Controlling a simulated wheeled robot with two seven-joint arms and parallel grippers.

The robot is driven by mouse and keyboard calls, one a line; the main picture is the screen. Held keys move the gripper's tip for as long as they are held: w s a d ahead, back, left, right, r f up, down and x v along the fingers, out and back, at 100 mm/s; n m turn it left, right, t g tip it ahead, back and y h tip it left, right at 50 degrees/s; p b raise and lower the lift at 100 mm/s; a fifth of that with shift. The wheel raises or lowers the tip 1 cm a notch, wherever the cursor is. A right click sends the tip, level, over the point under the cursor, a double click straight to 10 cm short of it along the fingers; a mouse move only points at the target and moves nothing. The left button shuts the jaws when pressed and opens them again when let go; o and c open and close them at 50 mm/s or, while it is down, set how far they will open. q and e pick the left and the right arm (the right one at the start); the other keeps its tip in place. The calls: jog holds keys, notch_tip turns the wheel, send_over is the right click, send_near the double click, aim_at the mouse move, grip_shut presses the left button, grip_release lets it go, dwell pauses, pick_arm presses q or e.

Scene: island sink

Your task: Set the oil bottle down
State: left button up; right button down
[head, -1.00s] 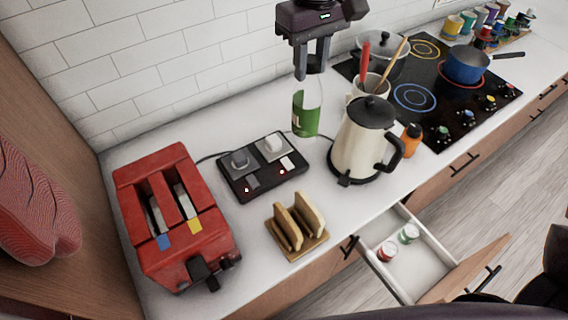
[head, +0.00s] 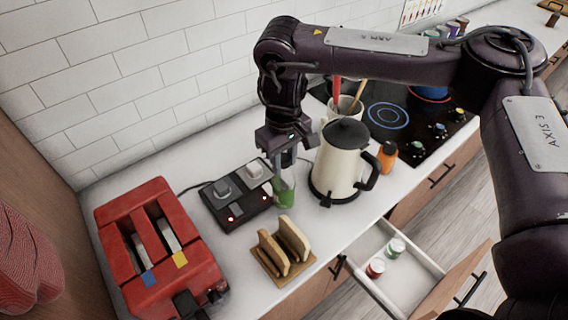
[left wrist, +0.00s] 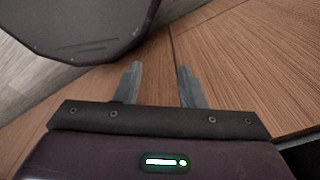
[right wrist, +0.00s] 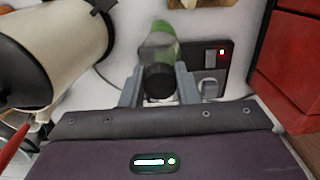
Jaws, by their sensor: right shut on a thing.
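The oil bottle (head: 284,190) is green with a clear upper part and a dark cap. My right gripper (head: 287,160) is shut on its top from above. In the right wrist view the fingers (right wrist: 160,88) stand on both sides of the dark cap, and the green body (right wrist: 160,42) points away from them. The bottle is between the black two-knob device and the kettle. I cannot tell whether its base touches the white counter (head: 235,273). My left gripper (left wrist: 158,85) shows in the left wrist view, fingers apart, with nothing between them.
The cream kettle (head: 337,165) stands close right of the bottle, the black device (head: 236,197) close left. A toast rack (head: 284,250) is in front; a red toaster (head: 160,250) is further left. An orange bottle (head: 387,155) is beside the kettle. An open drawer (head: 405,283) juts out below.

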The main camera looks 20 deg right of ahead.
aim_at(284, 184)
jog(key=shift+f, duration=1.15)
jog(key=c, duration=1.1)
grip_release()
jog(key=shift+f, duration=0.15)
